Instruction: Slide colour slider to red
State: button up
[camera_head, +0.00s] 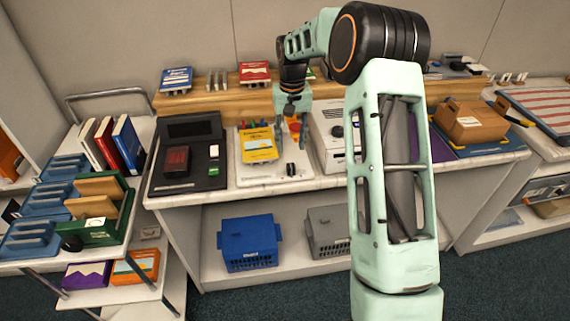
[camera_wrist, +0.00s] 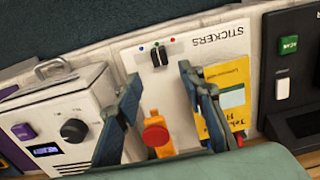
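A white panel marked STICKERS (camera_wrist: 205,48) fills the middle of the wrist view; it also shows on the counter in the head view (camera_head: 245,178). Near its edge is a black colour slider knob (camera_wrist: 159,56) with a blue dot (camera_wrist: 140,48), a green dot (camera_wrist: 156,44) and a red dot (camera_wrist: 172,40) beside it. The knob lines up closest with the green dot. My gripper (camera_wrist: 159,73) is open and empty, fingers pointing towards the knob, one to each side in the picture. In the head view my gripper (camera_head: 291,143) hangs over the panel; contact cannot be told.
A red button (camera_wrist: 155,134) on an orange base and a yellow sticker pack (camera_wrist: 217,118) share the panel. A white device with a dark knob (camera_wrist: 74,130) stands at left in the wrist view, a black device (camera_wrist: 305,100) at right. Blue (camera_head: 249,242) and grey crates sit below.

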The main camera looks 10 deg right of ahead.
aim_at(291, 165)
notch_tip(291, 165, down, 10)
jog(key=shift+r+p, duration=0.1)
jog(key=shift+p, duration=0.25)
grip_shut()
dwell(0.4)
